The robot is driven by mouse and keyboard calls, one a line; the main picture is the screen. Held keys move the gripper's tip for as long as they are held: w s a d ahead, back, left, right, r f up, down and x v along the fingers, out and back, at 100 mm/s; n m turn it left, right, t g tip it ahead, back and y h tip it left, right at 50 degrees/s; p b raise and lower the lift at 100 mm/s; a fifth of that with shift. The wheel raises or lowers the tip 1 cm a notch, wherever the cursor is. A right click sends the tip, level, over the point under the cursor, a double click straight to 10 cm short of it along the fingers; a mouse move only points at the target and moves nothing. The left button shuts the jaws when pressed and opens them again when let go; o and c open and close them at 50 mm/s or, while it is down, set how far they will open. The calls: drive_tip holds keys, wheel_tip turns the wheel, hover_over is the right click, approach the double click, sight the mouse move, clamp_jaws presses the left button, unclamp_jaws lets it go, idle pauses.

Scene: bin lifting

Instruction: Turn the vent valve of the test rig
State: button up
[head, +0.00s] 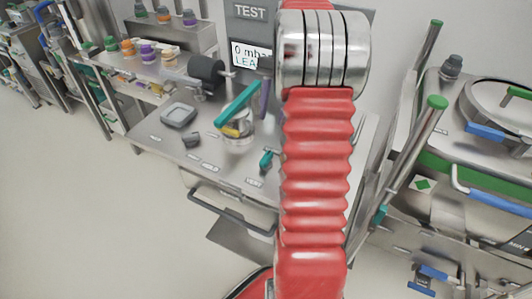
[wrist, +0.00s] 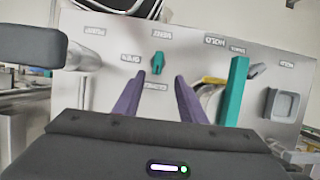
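The vent valve is a small teal knob (wrist: 158,63) on the test rig's grey panel (wrist: 205,65). In the wrist view its labels are upside down, with VENT above it, OPEN to its left and CLOSED just below. Its long side runs roughly up and down there. In the head view the teal knob (head: 265,160) stands on the bench top, left of my red arm. My gripper (wrist: 158,80) is open and empty, its two purple fingers apart. The knob appears between and beyond the fingertips, with no contact visible. In the head view one purple finger shows above the bench.
A teal lever (head: 237,103) rises close beside my gripper; it also shows right of the fingers in the wrist view (wrist: 235,90). A grey dish (head: 178,115) and a black cylinder (head: 206,70) are farther left. A TEST display (head: 250,50) stands behind.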

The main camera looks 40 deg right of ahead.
sight(266, 157)
drive_tip(key=shift+d+f, duration=0.2)
drive_tip(key=shift+d, duration=0.15)
drive_tip(key=shift+f, duration=0.1)
drive_tip(key=x, duration=1.3)
drive_tip(key=shift+a+f, duration=0.2)
drive_tip(key=shift+f, duration=0.1)
clamp_jaws()
